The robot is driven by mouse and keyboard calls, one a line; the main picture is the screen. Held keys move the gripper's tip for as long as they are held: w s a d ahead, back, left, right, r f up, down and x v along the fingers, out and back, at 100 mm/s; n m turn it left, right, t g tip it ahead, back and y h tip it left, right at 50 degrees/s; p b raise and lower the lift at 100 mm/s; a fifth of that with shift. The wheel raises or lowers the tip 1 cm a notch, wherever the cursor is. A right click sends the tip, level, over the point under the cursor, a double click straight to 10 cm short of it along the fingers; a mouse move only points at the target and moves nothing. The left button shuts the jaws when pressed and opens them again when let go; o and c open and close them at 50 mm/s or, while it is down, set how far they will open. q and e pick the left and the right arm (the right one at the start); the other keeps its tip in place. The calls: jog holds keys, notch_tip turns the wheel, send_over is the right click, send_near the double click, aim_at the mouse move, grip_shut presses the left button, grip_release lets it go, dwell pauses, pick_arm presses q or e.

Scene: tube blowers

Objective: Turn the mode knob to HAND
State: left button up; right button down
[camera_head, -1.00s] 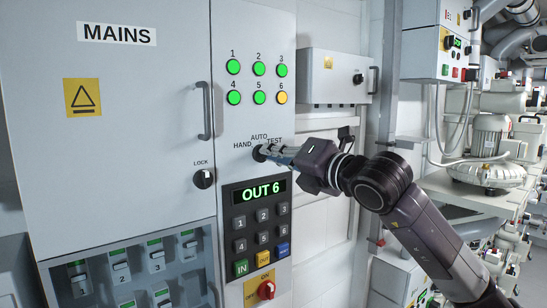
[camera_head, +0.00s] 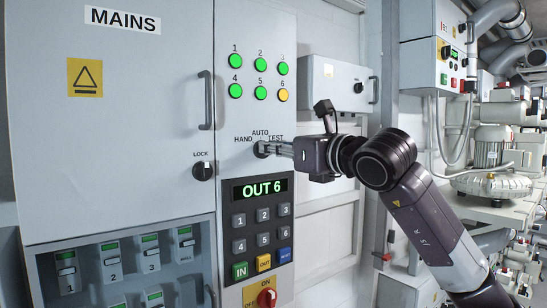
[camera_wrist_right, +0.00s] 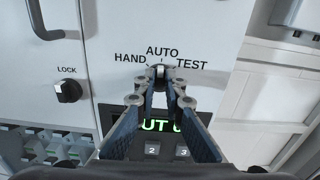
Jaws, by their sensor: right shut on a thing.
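The mode knob (camera_head: 260,149) is a small dark knob on the grey panel, under the labels HAND, AUTO and TEST. My right gripper (camera_head: 268,149) reaches it from the right, shut on it. In the right wrist view, the fingertips (camera_wrist_right: 160,76) close around the knob (camera_wrist_right: 160,69), just below the word AUTO. The fingers cover most of the knob, and its pointer is too small to read surely. My left gripper is not in view.
Below the knob are a display (camera_head: 259,188) reading OUT 6 and a keypad (camera_head: 261,228). A LOCK knob (camera_head: 203,171) and a door handle (camera_head: 206,100) are to the left. Several green lamps and one amber lamp (camera_head: 283,95) are above. A small wall box (camera_head: 333,82) is behind my gripper.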

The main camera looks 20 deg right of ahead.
jog(key=n+b, duration=0.1)
jog(key=n, duration=0.5)
jog(key=n+b, duration=0.1)
jog(key=n, duration=0.2)
jog(key=shift+s+a+f+b, duration=0.1)
jog(key=shift+a+f+b, duration=0.1)
jog(key=shift+a+b, duration=0.1)
jog(key=shift+n, duration=0.3)
jog(key=c, duration=2)
grip_release()
jog(key=v, duration=1.2)
jog(key=shift+r, duration=0.1)
